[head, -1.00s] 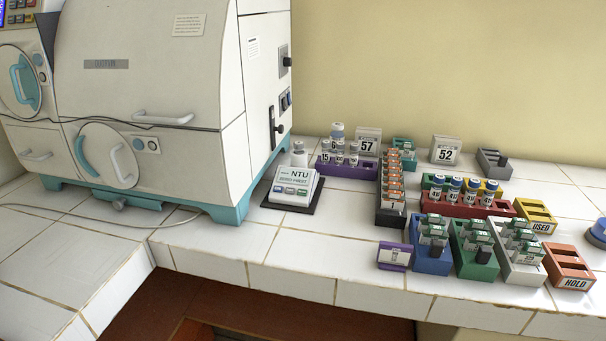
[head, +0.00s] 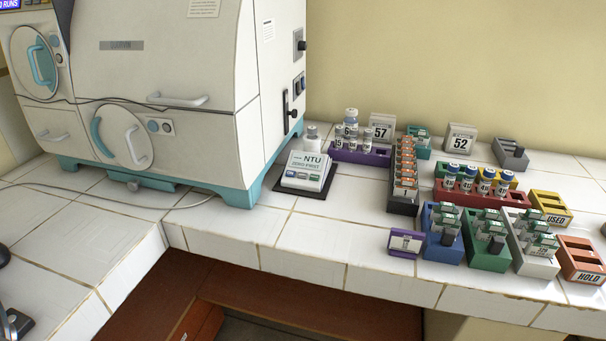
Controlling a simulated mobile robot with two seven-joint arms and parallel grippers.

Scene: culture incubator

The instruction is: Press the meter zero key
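The meter (head: 308,161), a small white box marked NTU and ZERO FIRST, sits on a dark base plate (head: 301,190) on the tiled bench, right of the incubator. A row of small keys (head: 302,176) runs along its sloped front; their labels are too small to read, so I cannot tell which is zero. My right gripper is not in view.
The large white incubator (head: 180,60) stands left of the meter, with a cable (head: 120,202) on the bench. Right of the meter are a purple rack (head: 345,154), an orange-labelled vial row and several coloured racks (head: 488,190). The tiles in front of the meter are clear.

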